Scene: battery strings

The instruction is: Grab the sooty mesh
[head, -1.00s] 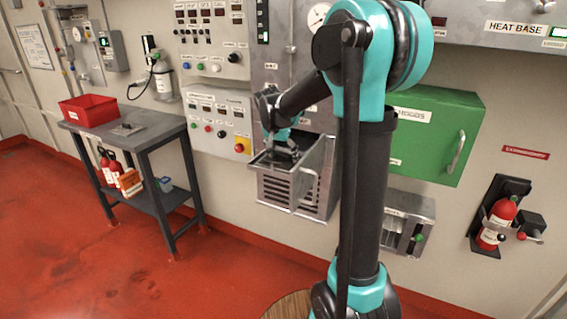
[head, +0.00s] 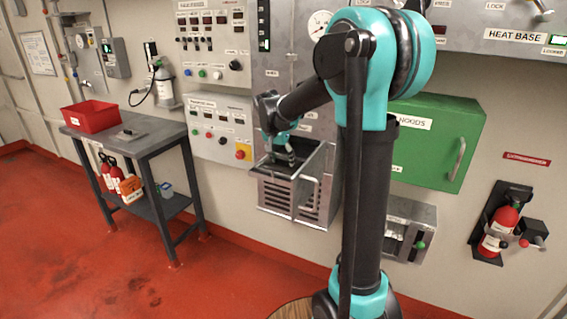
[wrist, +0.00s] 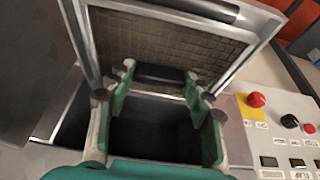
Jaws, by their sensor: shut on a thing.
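The sooty mesh (wrist: 160,45) is a brownish grid in a bright metal frame and fills the top of the wrist view. My gripper (wrist: 160,78) has its green fingers a little apart, with a dark bar between their tips at the mesh's lower edge. It is shut on this bar, which appears to be part of the mesh. In the head view my gripper (head: 284,158) reaches into the open top of a slotted metal box (head: 312,212) on the wall. The mesh is hard to make out there.
The box's dark cavity (wrist: 150,138) lies below the fingers. A control panel with a red button (wrist: 256,99) is close on the right in the wrist view. A grey table (head: 150,150) with a red bin (head: 90,117) stands left. A green cabinet (head: 437,140) hangs right.

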